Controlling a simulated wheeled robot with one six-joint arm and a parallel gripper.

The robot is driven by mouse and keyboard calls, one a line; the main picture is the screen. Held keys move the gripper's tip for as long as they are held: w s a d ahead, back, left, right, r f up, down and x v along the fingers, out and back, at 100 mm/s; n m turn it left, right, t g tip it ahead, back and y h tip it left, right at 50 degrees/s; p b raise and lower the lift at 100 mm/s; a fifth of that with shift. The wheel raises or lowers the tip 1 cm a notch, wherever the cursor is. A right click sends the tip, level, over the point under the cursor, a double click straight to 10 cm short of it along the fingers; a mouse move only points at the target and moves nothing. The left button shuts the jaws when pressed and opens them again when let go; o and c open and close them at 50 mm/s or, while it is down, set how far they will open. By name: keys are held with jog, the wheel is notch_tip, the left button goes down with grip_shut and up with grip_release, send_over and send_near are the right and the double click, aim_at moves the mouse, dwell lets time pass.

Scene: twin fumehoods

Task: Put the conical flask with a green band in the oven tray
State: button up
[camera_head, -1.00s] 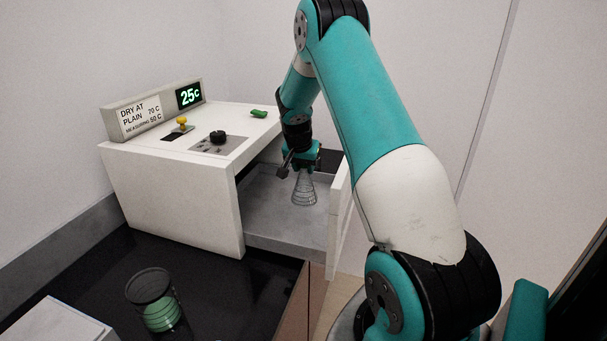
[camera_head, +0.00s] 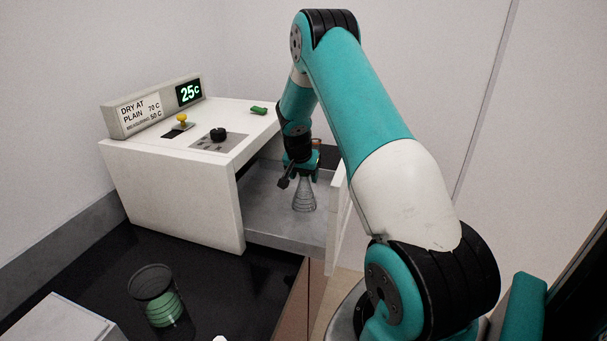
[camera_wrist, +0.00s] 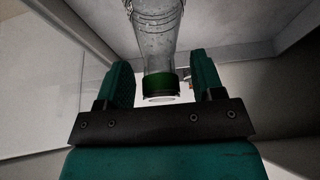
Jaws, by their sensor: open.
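The conical flask (camera_head: 304,197) is clear glass with dark graduation lines. It stands upright, as far as I can see, on the grey floor of the pulled-out oven tray (camera_head: 268,222). In the wrist view the flask (camera_wrist: 158,45) shows the green band around its neck by the mouth. My gripper (camera_wrist: 162,82) is open, with one finger on each side of the neck and a visible gap to both. In the head view my gripper (camera_head: 302,172) is just above the flask, hiding its top.
The white oven (camera_head: 170,195) has a 25c display (camera_head: 189,93), a yellow knob (camera_head: 182,120) and a black knob (camera_head: 218,134). The tray front panel (camera_head: 339,215) stands close right of the flask. A glass beaker with green contents (camera_head: 163,310) stands on the dark bench.

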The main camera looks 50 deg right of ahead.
jog(key=b+v, duration=0.5)
jog(key=v, duration=0.7)
jog(key=a+r+n+t+y, duration=0.1)
jog(key=a+r+n+y, duration=0.2)
jog(key=a, duration=1)
jog(key=s+a+r+n+y, duration=0.1)
jog(key=s+a+n, duration=0.25)
jog(key=a, duration=0.45)
jog(key=s+a+r+n+y, duration=0.1)
jog(key=s+a+r+n, duration=0.2)
jog(key=a, duration=0.5)
jog(key=s+a+n+g+y, duration=0.1)
jog(key=s+a+n, duration=0.4)
jog(key=s+a, duration=0.2)
jog(key=s+a+n+g+y, duration=0.1)
jog(key=s+a+n, duration=0.5)
jog(key=s, duration=0.6)
jog(key=shift+a+f+g+y, duration=0.2)
jog(key=shift+a+g+y, duration=0.2)
jog(key=shift+y, duration=0.3)
